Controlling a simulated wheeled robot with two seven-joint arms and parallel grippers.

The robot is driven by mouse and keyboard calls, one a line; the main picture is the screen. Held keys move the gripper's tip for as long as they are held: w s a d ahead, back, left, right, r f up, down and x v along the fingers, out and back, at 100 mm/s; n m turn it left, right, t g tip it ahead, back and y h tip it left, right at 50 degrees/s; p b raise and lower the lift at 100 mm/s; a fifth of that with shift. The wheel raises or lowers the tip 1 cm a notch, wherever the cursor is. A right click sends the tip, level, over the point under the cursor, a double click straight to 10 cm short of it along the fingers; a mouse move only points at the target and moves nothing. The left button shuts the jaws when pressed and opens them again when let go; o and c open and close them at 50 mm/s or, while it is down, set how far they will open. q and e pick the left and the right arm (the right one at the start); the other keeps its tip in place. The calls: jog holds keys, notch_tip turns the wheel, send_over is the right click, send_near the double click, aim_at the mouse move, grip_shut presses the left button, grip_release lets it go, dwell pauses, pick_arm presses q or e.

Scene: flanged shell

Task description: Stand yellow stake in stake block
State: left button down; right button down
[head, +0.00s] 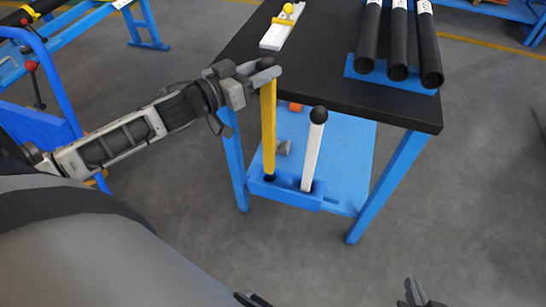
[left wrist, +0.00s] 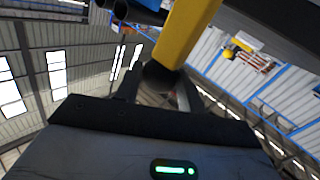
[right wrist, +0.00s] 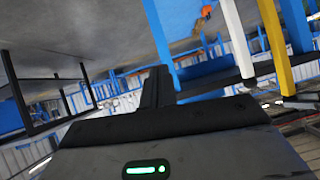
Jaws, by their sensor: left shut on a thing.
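The yellow stake (head: 268,125) is upright in the head view, its lower end at a dark hole in the blue stake block (head: 290,194). I cannot tell whether that end is inside the hole or just over it. My left gripper (head: 264,72) is shut on the stake's upper end; the stake also shows between the fingers in the left wrist view (left wrist: 185,35). A white stake (head: 313,155) with a black ball top stands in the block to the right. My right gripper (right wrist: 157,85) appears shut and empty in the right wrist view, apart from the stakes.
The block sits at the front of a blue lower shelf (head: 345,150) under a black tabletop (head: 310,65). Black tubes (head: 398,45) lie in a blue holder on the top. A white plate with a yellow part (head: 283,27) is at the back left. Open floor surrounds the table.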

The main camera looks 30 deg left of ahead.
aim_at(263, 107)
pick_arm(q)
notch_tip(263, 107, down, 10)
jog(key=shift+r+b, duration=0.25)
jog(key=shift+b, duration=0.85)
pick_arm(e)
jog(key=shift+a+f, duration=0.2)
jog(key=shift+f, duration=0.15)
pick_arm(q)
jog(key=shift+f, duration=0.15)
jog(key=c, duration=0.9)
grip_release()
jog(key=shift+s, duration=0.1)
jog(key=shift+o, duration=0.2)
